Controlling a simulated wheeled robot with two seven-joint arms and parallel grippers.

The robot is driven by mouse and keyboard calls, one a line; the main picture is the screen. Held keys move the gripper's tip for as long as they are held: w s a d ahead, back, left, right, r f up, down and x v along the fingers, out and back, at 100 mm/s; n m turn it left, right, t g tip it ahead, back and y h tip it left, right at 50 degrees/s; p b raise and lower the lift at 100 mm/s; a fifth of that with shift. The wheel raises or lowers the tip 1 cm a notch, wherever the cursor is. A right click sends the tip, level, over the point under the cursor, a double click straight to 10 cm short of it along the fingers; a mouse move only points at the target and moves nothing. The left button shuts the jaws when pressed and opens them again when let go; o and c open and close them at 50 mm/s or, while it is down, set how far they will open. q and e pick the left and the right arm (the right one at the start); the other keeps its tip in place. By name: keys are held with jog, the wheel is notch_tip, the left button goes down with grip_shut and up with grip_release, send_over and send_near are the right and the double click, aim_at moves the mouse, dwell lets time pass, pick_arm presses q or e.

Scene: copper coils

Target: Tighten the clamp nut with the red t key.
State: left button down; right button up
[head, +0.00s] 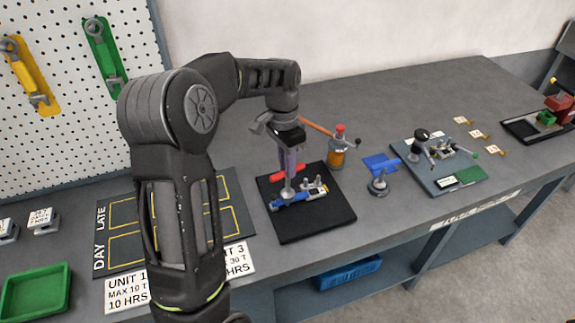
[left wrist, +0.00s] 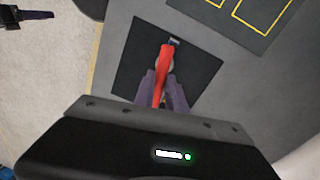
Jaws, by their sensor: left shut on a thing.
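My left gripper (head: 291,158) comes down over the black mat (head: 318,225) with its purple fingers shut on the red t key (head: 283,174). The key's red crossbar shows between the fingers, and its grey shaft points down to the blue clamp (head: 292,199) on the mat. The shaft's lower end meets or is very near the clamp; the nut itself is too small to make out. In the left wrist view the red t key (left wrist: 162,72) runs lengthwise between the purple fingers (left wrist: 162,95) and hides most of the clamp. My right gripper is not recognisable in the head view.
A marked board (head: 105,252) and a green tray (head: 35,290) lie left.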

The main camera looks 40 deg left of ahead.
pick_arm(q)
jog(key=shift+r, duration=0.1)
jog(key=shift+r+p, duration=0.45)
jog(key=shift+r, duration=2.45)
